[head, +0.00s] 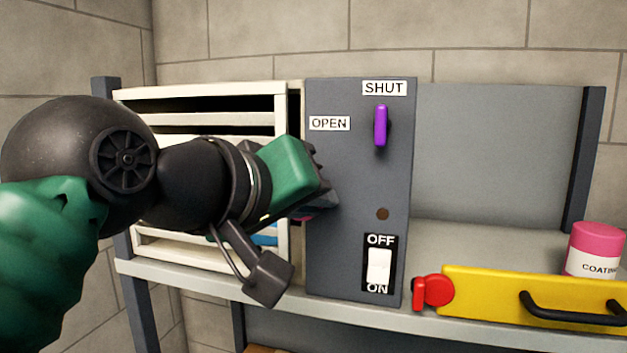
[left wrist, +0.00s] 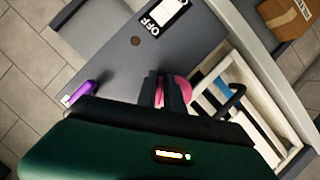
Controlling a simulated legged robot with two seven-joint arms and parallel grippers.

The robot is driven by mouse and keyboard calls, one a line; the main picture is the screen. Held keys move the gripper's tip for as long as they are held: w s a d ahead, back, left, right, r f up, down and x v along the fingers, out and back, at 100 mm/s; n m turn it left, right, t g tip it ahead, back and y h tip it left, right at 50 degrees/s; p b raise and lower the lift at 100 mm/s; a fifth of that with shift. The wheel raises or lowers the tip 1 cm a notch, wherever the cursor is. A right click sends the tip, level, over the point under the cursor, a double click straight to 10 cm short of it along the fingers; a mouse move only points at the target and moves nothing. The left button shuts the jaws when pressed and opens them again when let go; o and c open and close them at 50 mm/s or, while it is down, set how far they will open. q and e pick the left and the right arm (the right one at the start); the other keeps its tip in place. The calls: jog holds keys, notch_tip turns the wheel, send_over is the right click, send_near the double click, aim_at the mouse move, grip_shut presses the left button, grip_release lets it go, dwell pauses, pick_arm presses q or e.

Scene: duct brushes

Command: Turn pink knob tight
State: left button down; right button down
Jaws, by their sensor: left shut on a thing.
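The pink knob (left wrist: 179,90) shows in the left wrist view, on the edge of the grey panel (head: 345,200) beside the slatted unit. In the head view only a sliver of pink (head: 303,217) shows under my gripper. My left gripper (head: 325,200) has come in from the left and is at the knob. In the left wrist view its dark fingers (left wrist: 165,92) are shut on the knob, which is partly hidden behind them. My right gripper is not in view.
A purple lever (head: 381,126) points up toward SHUT. A white rocker switch (head: 379,266) sits low on the panel. A yellow bar (head: 490,295) with a red knob (head: 433,292) lies along the shelf front. A pink-lidded jar (head: 596,252) stands far right. The slatted unit (head: 200,262) is behind my arm.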

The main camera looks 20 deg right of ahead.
pick_arm(q)
jog(key=shift+w+a+r+m+t+y+p, duration=0.15)
jog(key=shift+m+t+y+p, duration=0.25)
jog(key=shift+m+y+p, duration=0.55)
jog(key=shift+s+a+r+m+t+y+p, duration=0.15)
jog(key=shift+m+t+y+p, duration=0.4)
jog(key=shift+m, duration=0.8)
jog(key=shift+w, duration=0.15)
jog(key=c, duration=1.6)
grip_release()
jog(key=shift+d, duration=0.1)
jog(key=shift+o, duration=0.7)
jog(key=shift+w+d+f, duration=0.1)
jog(key=shift+w, duration=0.1)
jog(key=shift+w+d+f, duration=0.15)
